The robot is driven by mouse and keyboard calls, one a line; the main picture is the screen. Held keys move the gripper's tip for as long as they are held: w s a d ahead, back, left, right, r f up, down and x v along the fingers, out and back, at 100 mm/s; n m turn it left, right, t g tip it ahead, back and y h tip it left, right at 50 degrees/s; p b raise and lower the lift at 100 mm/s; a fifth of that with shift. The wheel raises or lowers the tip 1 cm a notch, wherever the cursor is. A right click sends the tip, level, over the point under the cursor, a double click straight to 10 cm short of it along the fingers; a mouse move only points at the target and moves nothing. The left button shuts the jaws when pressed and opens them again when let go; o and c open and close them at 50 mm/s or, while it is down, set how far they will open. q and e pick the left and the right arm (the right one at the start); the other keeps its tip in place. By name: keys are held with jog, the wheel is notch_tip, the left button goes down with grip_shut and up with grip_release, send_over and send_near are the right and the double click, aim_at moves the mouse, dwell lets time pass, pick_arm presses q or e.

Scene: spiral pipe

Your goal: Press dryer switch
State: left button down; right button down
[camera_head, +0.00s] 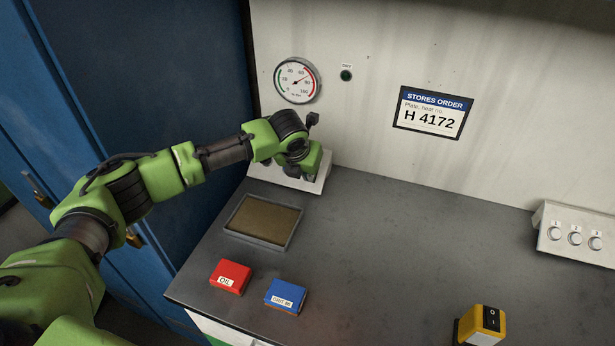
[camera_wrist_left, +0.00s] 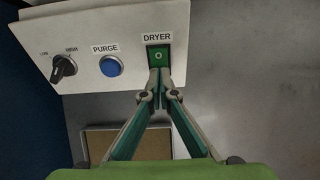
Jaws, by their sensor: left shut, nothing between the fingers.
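The dryer switch (camera_wrist_left: 159,57) is a green rocker marked "O" in a dark frame under a DRYER label, in the left wrist view. It sits at the right of a white control panel (camera_wrist_left: 128,27), which shows partly behind my arm in the head view (camera_head: 320,180). My left gripper (camera_wrist_left: 163,82) is shut and empty, its tips at the lower edge of the switch. I cannot tell whether they touch it. In the head view my left gripper (camera_head: 306,172) is over the panel and mostly hidden by the wrist. My right gripper is not in view.
A blue PURGE button (camera_wrist_left: 111,66) and a black LOW/HIGH knob (camera_wrist_left: 63,68) share the panel. A tray (camera_head: 232,233), red box (camera_head: 230,276), blue box (camera_head: 285,296) and yellow switch box (camera_head: 483,325) are on the bench. A gauge (camera_head: 297,80) and dark DRY lamp (camera_head: 346,76) are above.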

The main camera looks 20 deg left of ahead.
pick_arm(q)
jog(key=shift+a+f+t+b, duration=0.1)
jog(key=shift+f+t+b, duration=0.3)
jog(key=shift+f, duration=0.1)
jog(key=shift+f+t, duration=0.1)
jog(key=shift+t, duration=0.4)
jog(key=shift+r, duration=0.4)
jog(key=shift+w+r+p, duration=0.25)
jog(key=shift+r+p, duration=0.1)
jog(key=shift+p, duration=0.45)
jog(key=shift+s+r+p, duration=0.1)
jog(key=shift+r+p, duration=0.2)
jog(key=shift+p, duration=0.1)
